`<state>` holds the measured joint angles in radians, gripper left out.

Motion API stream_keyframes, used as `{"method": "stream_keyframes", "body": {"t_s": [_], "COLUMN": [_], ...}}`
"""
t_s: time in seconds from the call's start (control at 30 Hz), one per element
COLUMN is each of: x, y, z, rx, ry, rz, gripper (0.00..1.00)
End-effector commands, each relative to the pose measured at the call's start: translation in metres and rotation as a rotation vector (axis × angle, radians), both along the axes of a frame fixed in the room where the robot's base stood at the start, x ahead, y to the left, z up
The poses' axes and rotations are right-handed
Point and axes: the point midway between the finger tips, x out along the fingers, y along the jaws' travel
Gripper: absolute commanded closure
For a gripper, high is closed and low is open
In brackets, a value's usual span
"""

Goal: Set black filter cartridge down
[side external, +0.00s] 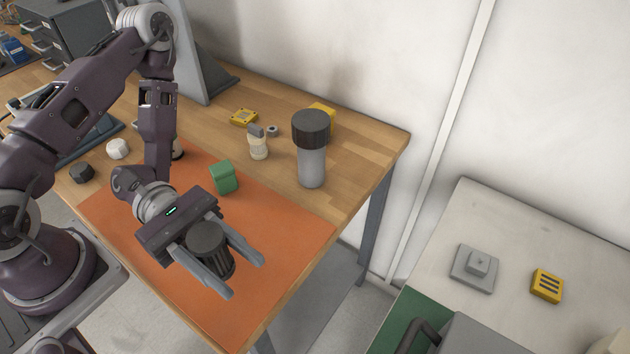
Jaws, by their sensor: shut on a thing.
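The black filter cartridge (210,242) is a dark ribbed cylinder with a smooth top. My gripper (234,278) has its two grey fingers on either side of it and is shut on it. The cartridge is over the front part of the orange mat (290,222). I cannot tell whether its underside touches the mat or is a little above it. The cartridge's left side is partly hidden by the near finger.
A green block (223,178) stands on the mat behind my gripper. A grey canister with a black cap (311,165), a small beige bottle (258,148) and yellow parts (243,117) stand farther back. The mat right of my gripper is clear, up to the table edge.

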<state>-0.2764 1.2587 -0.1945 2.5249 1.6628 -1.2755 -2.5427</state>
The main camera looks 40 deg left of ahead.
Motion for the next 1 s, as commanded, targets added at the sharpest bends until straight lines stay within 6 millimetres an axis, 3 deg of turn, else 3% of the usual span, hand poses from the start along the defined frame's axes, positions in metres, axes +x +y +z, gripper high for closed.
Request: {"method": "stream_keyframes", "body": {"t_s": [0.17,0.27,0.4,0.5,0.73,0.83,1.0], "x": [0.054,0.095,0.148,0.177,0.219,0.243,0.298], "y": [0.020,0.043,0.089,0.125,0.199,0.219,0.227], "z": [0.005,0.011,0.021,0.029,0.044,0.038,0.015], "rx": [0.014,0.021,0.024,0.019,0.003,-0.002,0.001], "ry": [-0.002,-0.001,0.002,0.002,-0.003,-0.005,-0.007], "rz": [0.210,0.378,0.619,0.773,1.048,1.132,1.230], "gripper": [1.00,1.00,1.00,1.00,1.00,1.00,1.00]}}
